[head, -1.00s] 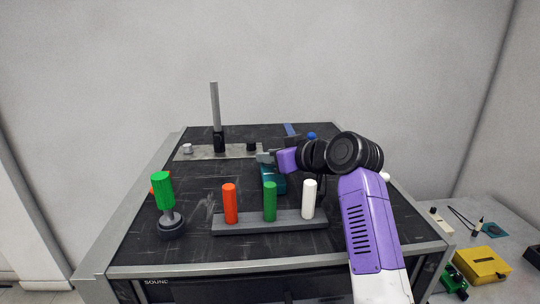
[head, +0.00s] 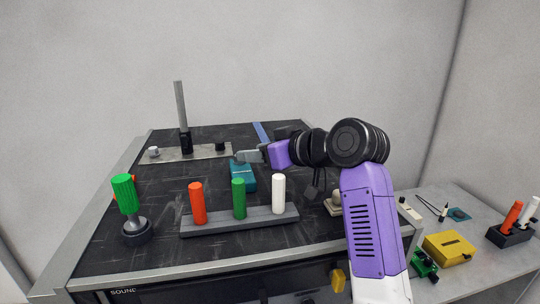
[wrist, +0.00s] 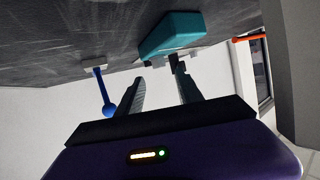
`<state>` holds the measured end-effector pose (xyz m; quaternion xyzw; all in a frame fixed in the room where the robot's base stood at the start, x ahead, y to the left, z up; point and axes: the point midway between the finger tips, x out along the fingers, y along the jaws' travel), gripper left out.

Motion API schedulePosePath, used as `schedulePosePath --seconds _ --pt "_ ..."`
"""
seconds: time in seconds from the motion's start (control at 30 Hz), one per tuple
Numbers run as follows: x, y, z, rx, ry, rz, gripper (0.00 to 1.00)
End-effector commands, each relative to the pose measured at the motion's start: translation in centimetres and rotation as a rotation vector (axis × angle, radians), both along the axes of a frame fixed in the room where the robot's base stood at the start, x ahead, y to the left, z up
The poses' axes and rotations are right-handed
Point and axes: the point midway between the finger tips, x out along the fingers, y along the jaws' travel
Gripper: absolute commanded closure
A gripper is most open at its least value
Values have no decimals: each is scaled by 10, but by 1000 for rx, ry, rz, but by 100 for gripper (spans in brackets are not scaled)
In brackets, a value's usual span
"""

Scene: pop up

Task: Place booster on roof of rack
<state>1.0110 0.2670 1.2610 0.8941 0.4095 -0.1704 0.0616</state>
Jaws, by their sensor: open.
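A teal box-shaped device (head: 243,178), possibly the booster, sits on the dark roof of the rack (head: 165,208), behind the row of colored cylinders. It also shows at the top of the wrist view (wrist: 172,36). My gripper (head: 241,157) is open just behind and above the teal box, reaching in from the right. In the wrist view its two fingers (wrist: 153,68) are apart with nothing between them, and their tips end close to the teal box. I cannot tell whether they touch it.
A grey bar with red, dark green and white cylinders (head: 240,218) lies at the front. A green-topped knob (head: 124,195) stands front left. A plate with a tall rod (head: 182,118) is at the back. Yellow (head: 449,248) and green (head: 424,264) boxes lie on the right-hand table.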

Motion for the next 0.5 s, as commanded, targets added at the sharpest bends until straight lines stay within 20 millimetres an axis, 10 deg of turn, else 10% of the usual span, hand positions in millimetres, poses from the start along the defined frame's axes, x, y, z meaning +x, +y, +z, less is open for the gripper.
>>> schedulePosePath --seconds 0.5 --pt "-32 -37 18 1 1 1 57"
